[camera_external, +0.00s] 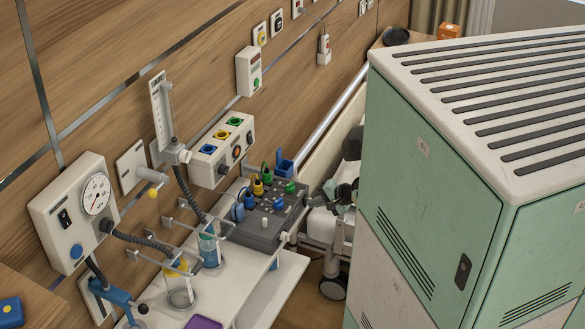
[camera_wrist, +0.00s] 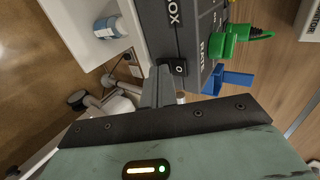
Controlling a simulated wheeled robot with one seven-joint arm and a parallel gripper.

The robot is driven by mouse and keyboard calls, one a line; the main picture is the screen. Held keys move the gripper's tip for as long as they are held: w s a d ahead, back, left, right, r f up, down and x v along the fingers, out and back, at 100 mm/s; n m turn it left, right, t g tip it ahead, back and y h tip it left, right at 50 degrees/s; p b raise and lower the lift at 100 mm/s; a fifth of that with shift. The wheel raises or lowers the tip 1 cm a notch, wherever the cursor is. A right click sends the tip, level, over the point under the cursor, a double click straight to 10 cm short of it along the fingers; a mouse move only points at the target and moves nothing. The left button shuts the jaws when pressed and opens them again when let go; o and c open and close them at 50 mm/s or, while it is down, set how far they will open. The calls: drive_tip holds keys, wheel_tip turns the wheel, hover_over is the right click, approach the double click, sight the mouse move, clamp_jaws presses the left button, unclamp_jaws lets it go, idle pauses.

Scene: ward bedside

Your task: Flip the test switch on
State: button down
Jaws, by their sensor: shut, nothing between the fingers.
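A black rocker switch (camera_wrist: 179,68) marked "O" sits at the edge of a dark grey box (camera_wrist: 168,30) in the wrist view. I cannot read a label naming it as the test switch. My gripper (camera_wrist: 162,72) is shut and empty, its fingertips right beside the rocker; whether they touch it I cannot tell. In the outside view the grey box (camera_external: 253,237), with coloured plugs on top, stands on a white shelf. The rocker's side is not clear there, and my gripper is small and partly hidden beside the box.
A green plug (camera_wrist: 228,45) and a blue holder (camera_wrist: 228,80) are close to the fingers. In the outside view, a gauge panel (camera_external: 75,240), a panel with coloured sockets (camera_external: 208,164) and hoses line the wall. Bottles stand on the white shelf (camera_external: 262,305).

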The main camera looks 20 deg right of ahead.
drive_tip(key=shift+f, duration=0.1)
drive_tip(key=shift+w+a, duration=0.1)
idle(0.4)
drive_tip(key=shift+r+p, duration=0.45)
drive_tip(key=shift+r, duration=0.45)
